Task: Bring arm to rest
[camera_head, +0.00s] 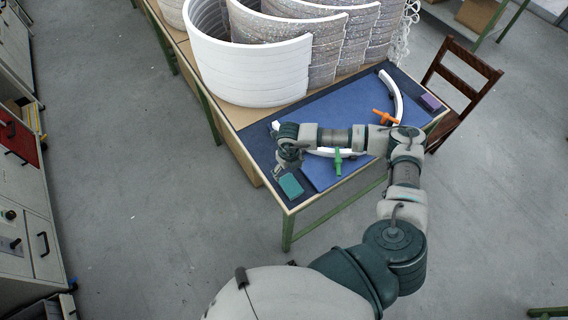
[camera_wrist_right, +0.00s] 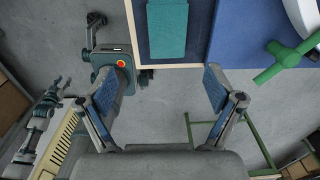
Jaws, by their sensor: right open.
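My right arm reaches over the work table (camera_head: 245,118) from the lower right in the head view. Its gripper (camera_head: 282,168) is above the table's near left corner, close to a teal block (camera_head: 290,186). In the right wrist view the two fingers of this gripper (camera_wrist_right: 160,88) stand wide apart with nothing between them. The teal block (camera_wrist_right: 167,30) lies on the table beyond the fingertips. What seems to be my left gripper (camera_wrist_right: 54,92) shows small at the left of the wrist view, away from the table; its jaw state is unclear.
A blue mat (camera_head: 325,108) bears a white arc (camera_head: 394,90), an orange clamp (camera_head: 383,117) and a green clamp (camera_head: 338,163). A purple block (camera_head: 430,102) lies at right. Large curved panels (camera_head: 250,75) stand behind. A wooden chair (camera_head: 465,80) is at right. Floor at left is clear.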

